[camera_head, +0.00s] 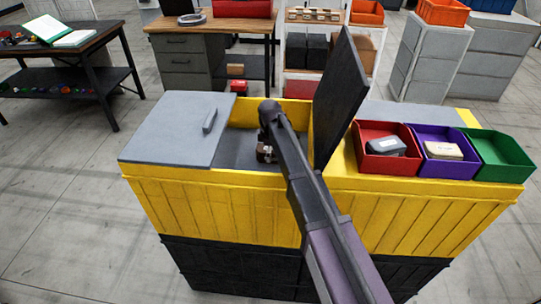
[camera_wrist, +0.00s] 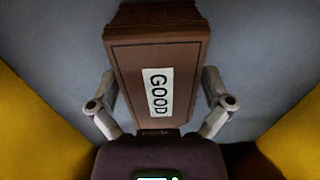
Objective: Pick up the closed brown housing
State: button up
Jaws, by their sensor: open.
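The closed brown housing (camera_wrist: 157,60) carries a white label reading "GOOD" and fills the middle of the wrist view. It lies in the grey-floored bay of the yellow pallet fixture (camera_head: 215,205). My gripper (camera_wrist: 160,88) is open, with one finger on each side of the housing; I cannot tell whether they touch it. In the head view, my gripper (camera_head: 266,153) is down inside the bay, and my arm and gripper mostly hide the housing there.
A grey lid (camera_head: 175,130) with a handle covers the left; a dark panel (camera_head: 338,95) stands upright right of the bay. Red (camera_head: 375,167), purple (camera_head: 450,168) and green (camera_head: 500,155) bins sit at right; red holds a grey part, purple a pale one. Yellow walls flank my gripper.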

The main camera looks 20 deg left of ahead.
dwell(0.3)
jog(key=c, duration=1.1)
jog(key=shift+c, duration=0.2)
jog(key=shift+r, duration=0.2)
notch_tip(320, 180, up, 10)
jog(key=p, duration=1)
jog(key=shift+f, duration=0.2)
